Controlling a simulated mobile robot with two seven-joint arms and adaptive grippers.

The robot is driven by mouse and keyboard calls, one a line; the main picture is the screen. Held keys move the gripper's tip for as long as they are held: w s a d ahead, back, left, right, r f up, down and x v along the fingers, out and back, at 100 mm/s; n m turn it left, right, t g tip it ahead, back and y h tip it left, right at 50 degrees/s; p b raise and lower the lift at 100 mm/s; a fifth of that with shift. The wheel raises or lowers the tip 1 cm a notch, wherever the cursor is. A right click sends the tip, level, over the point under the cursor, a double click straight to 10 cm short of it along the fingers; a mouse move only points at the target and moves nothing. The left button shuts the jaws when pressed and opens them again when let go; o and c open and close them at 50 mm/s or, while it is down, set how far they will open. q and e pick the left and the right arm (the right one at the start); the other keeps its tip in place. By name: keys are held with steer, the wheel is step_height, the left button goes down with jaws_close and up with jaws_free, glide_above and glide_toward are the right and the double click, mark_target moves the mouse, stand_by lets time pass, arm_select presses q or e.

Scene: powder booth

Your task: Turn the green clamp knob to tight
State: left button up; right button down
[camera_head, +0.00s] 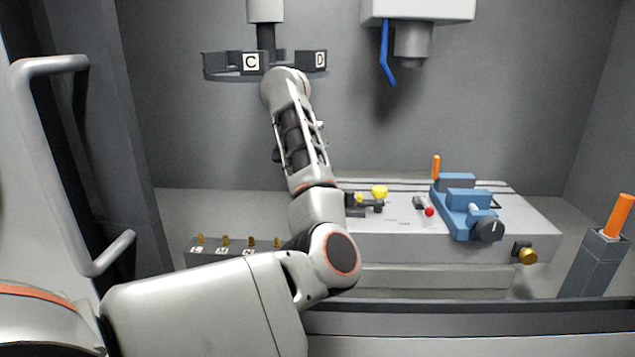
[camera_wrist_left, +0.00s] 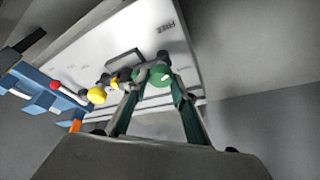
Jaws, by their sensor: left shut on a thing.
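The green clamp knob (camera_wrist_left: 159,74) shows in the left wrist view, close to a label reading FREE on the pale plate. My left gripper (camera_wrist_left: 153,82) has its two fingers closed in on the knob, one on each side. In the head view the green knob and my left gripper are hidden, with my left arm in front of that part of the bench. The knob's pointer or setting cannot be made out. My right gripper is in neither view.
A yellow ball knob (camera_head: 379,191) stands close beside my arm. A red ball (camera_head: 429,212), a blue vise (camera_head: 466,205) and a brass knob (camera_head: 527,255) are further right. A dark hanging rack (camera_head: 222,65) is above my arm. An orange handle (camera_head: 620,213) stands at the far right.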

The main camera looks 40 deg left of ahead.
arm_select(q)
steer(key=shift+f, duration=0.25)
steer(key=o, duration=1.1)
steer(key=shift+r, duration=0.1)
step_height(320, 180, up, 10)
